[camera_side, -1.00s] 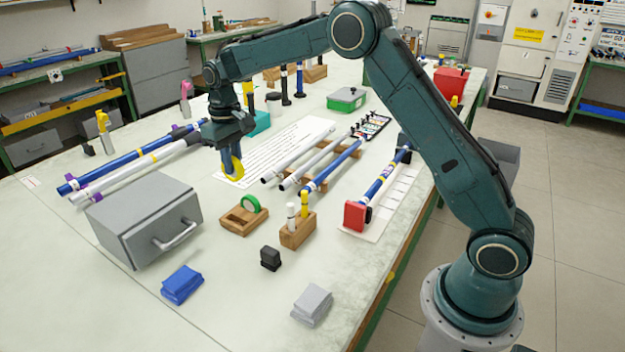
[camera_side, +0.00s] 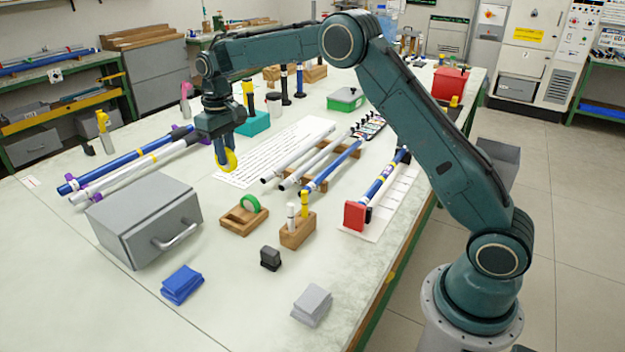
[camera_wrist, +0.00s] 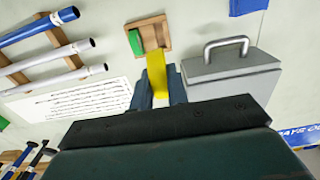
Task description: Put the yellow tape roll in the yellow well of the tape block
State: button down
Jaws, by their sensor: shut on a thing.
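My gripper (camera_side: 226,160) is shut on the yellow tape roll (camera_side: 231,161) and holds it upright on edge above the table, behind the tape block. The roll also shows between the fingers in the wrist view (camera_wrist: 157,76). The wooden tape block (camera_side: 236,229) stands on the table with a green tape roll (camera_side: 250,203) upright at its back right. In the wrist view the tape block (camera_wrist: 154,20) is just beyond the yellow roll, with the green roll (camera_wrist: 135,42) at its left. Which well is yellow cannot be told; the yellow roll hides part of the block.
A grey drawer box (camera_side: 145,220) with a handle stands left of the block. A wooden holder (camera_side: 297,233) with upright markers stands to its right. Rods (camera_side: 325,165) lie on supports behind right. A printed sheet (camera_side: 260,155) lies behind the block.

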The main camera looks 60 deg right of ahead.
aim_at(228, 169)
notch_tip(228, 169, down, 13)
jog(key=shift+r, duration=0.15)
jog(key=shift+f, duration=2.15)
jog(key=c, duration=1.4)
grip_release()
jog(key=shift+f, duration=0.1)
jog(key=shift+o, duration=0.2)
notch_tip(228, 169, up, 12)
jog(key=shift+f, duration=0.25)
jog(key=shift+r, duration=0.4)
